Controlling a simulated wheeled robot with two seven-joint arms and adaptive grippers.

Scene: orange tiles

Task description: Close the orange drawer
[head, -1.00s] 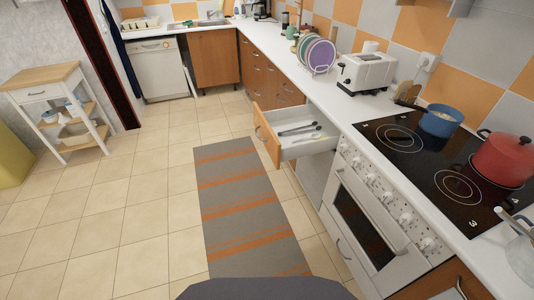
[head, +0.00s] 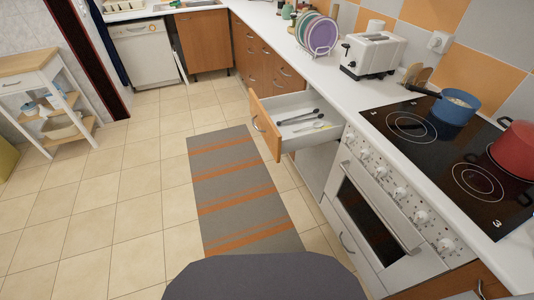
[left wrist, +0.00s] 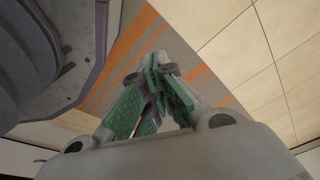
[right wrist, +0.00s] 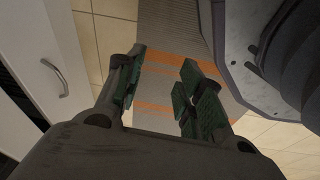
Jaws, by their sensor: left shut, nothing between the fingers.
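The orange-fronted drawer (head: 264,127) is pulled open from the counter row, left of the stove in the head view. Its white inside holds several utensils (head: 300,118). Neither gripper shows in the head view. My left gripper (left wrist: 158,68) is shut and empty in the left wrist view, over the striped rug. My right gripper (right wrist: 160,75) has its fingers apart with nothing between them in the right wrist view. A white front with a metal handle (right wrist: 57,78) shows left of it. The drawer cannot be made out in either wrist view.
The stove (head: 390,195) with a blue pot (head: 455,107) and a red pot (head: 514,150) stands at the right. A toaster (head: 371,55) and plates stand on the counter. A striped rug (head: 240,190) lies on the open floor. A wooden-topped cart (head: 45,95) stands at the left.

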